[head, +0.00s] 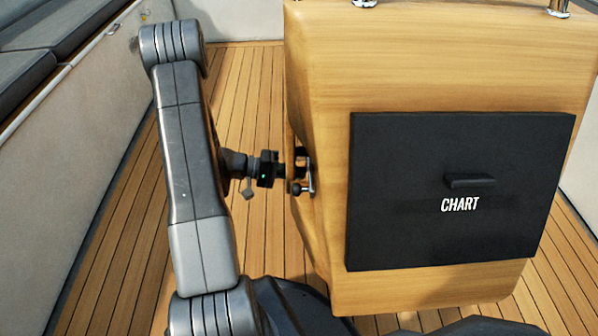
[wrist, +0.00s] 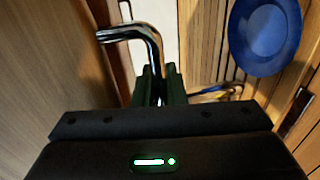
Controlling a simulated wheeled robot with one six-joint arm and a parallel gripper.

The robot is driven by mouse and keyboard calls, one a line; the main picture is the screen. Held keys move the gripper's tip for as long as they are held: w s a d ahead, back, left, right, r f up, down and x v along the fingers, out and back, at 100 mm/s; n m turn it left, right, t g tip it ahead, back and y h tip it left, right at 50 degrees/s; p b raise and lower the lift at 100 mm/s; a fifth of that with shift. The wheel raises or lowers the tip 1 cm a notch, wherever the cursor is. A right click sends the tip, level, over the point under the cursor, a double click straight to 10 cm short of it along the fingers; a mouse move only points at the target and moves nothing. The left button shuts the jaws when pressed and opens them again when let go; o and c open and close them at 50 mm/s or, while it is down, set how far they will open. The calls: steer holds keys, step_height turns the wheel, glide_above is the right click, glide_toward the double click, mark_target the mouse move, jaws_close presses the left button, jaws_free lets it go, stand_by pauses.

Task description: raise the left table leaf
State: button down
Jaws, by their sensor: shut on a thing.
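The pale wooden console (head: 440,55) stands at the right of the head view, with a black panel (head: 410,190) lettered CHART on its front. I cannot tell for certain which wooden face is the left table leaf. My gripper (head: 287,171) is at the console's left side, beside a small chrome handle (head: 309,178). In the wrist view, my gripper (wrist: 159,82) is shut on the bent chrome handle (wrist: 150,35), which rises between its dark fingers and bends left. A wooden face (wrist: 55,60) fills the left of that view. The handle's lower end is hidden.
A white side wall (head: 60,125) and dark bench cushions (head: 25,75) line the left. In the wrist view, a round blue object (wrist: 265,35) is at upper right, with a small yellowish thing (wrist: 218,92) below it.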

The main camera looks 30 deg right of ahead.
steer(key=w+a+r+t+y+p, duration=0.1)
steer(key=w+a+r+y+p, duration=0.3)
steer(key=a, duration=0.6)
steer(key=w+a+r+t+y+p, duration=0.1)
steer(key=w+a+r+t+p, duration=0.1)
steer(key=w+a+r+p, duration=0.6)
steer(key=w+a+r+t+y+p, duration=0.1)
steer(key=w+a+r+y, duration=0.25)
steer(key=a, duration=0.75)
steer(key=w+a+r+t+y+p, duration=0.1)
steer(key=a+r+p, duration=0.3)
steer(key=r, duration=0.6)
steer(key=w+a+r+t+y+p, duration=0.2)
steer(key=r+p, duration=0.5)
steer(key=r, duration=0.4)
steer(key=w+a+r+t+y+p, duration=0.1)
steer(key=w+a+r+y+p, duration=0.2)
steer(key=r, duration=0.7)
steer(key=shift+w+a+r+t+y+p, duration=0.3)
steer(key=shift+w+a+p, duration=0.35)
steer(key=shift+a+p, duration=0.8)
steer(key=shift+a+f, duration=0.1)
steer(key=shift+a, duration=0.15)
steer(key=c, duration=1.8)
jaws_free()
steer(key=shift+o, duration=0.2)
